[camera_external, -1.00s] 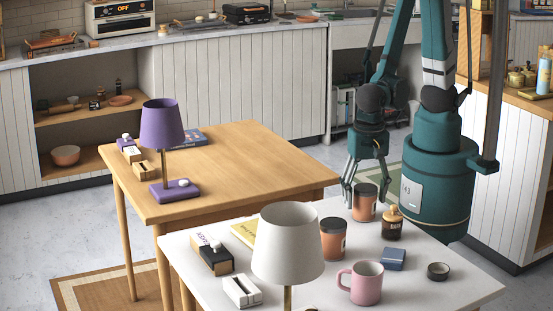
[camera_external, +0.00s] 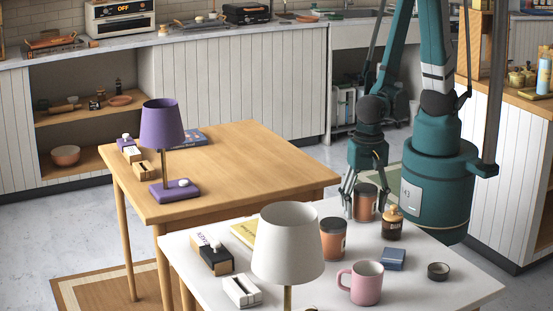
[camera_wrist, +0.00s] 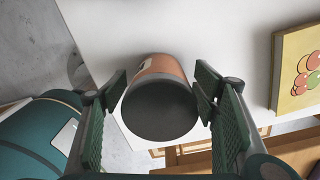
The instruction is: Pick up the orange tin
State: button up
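An orange tin (camera_external: 365,203) with a dark lid stands upright at the far edge of the white table. In the wrist view the tin (camera_wrist: 165,67) shows its dark round end (camera_wrist: 160,110) toward the camera. My gripper (camera_external: 364,208) is lowered over this tin, with fingers on either side. In the wrist view my gripper (camera_wrist: 160,92) is open, its green pads close to the tin's sides with narrow gaps. A second, similar orange tin (camera_external: 333,240) stands nearer the front, outside the fingers.
A small amber jar (camera_external: 392,225) stands close right of the gripper. A blue box (camera_external: 393,259), pink mug (camera_external: 367,284), small dark round container (camera_external: 438,271) and white lamp (camera_external: 288,245) are in front. A yellow book (camera_external: 258,238) lies left. The wooden table (camera_external: 240,165) is behind.

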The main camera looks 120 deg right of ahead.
aim_at(366, 187)
jog(key=c, duration=1)
jog(key=shift+r, duration=0.2)
jog(key=shift+r+p, duration=1.55)
jog(key=shift+r, duration=3.3)
